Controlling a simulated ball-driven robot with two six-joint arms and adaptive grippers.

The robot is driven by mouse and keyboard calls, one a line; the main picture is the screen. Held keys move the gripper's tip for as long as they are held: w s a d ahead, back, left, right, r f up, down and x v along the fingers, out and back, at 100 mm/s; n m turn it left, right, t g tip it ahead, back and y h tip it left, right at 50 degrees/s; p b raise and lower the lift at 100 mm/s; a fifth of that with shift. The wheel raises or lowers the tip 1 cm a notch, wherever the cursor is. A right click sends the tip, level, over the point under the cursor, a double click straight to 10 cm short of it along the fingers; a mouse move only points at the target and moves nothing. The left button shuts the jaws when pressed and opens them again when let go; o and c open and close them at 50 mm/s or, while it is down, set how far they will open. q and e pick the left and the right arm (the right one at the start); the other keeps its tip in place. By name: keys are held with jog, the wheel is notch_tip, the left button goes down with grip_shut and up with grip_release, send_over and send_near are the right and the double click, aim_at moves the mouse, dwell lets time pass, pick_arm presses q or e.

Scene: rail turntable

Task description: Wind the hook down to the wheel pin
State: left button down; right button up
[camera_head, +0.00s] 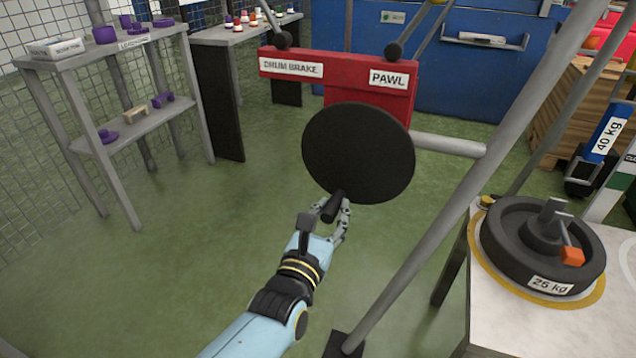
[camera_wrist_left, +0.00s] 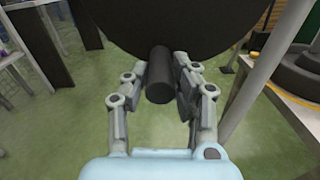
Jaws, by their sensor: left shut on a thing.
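A black disc-shaped crank wheel (camera_head: 358,152) hangs below a red winch housing (camera_head: 385,78) labelled DRUM BRAKE and PAWL. A short dark handle (camera_head: 337,203) sticks out at the disc's lower edge; it also shows in the left wrist view (camera_wrist_left: 159,76). My left gripper (camera_head: 336,208) has its fingers on both sides of this handle and is shut on it. The wheel with its pin is perhaps the dark round 25 kg weight (camera_head: 530,245) on the table at the right, with a grey upright piece and an orange block on top. I see no hook. My right gripper is not in view.
Grey frame poles (camera_head: 455,225) slant up between the winch and the table (camera_head: 625,245). A grey shelf (camera_head: 110,62) with purple parts stands at the left. A 40 kg item (camera_head: 607,135) stands at the far right. The green floor between is clear.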

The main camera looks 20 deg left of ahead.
pick_arm(q)
jog(key=d+n, duration=0.1)
jog(key=d, duration=0.3)
jog(key=shift+w+r, duration=0.1)
jog(key=shift+a+p, duration=0.45)
jog(key=shift+a, duration=0.85)
jog(key=shift+w+a+r, duration=0.1)
jog(key=shift+a+r, duration=0.05)
jog(key=shift+a, duration=0.35)
jog(key=c, duration=0.9)
grip_release()
jog(key=shift+a, duration=0.1)
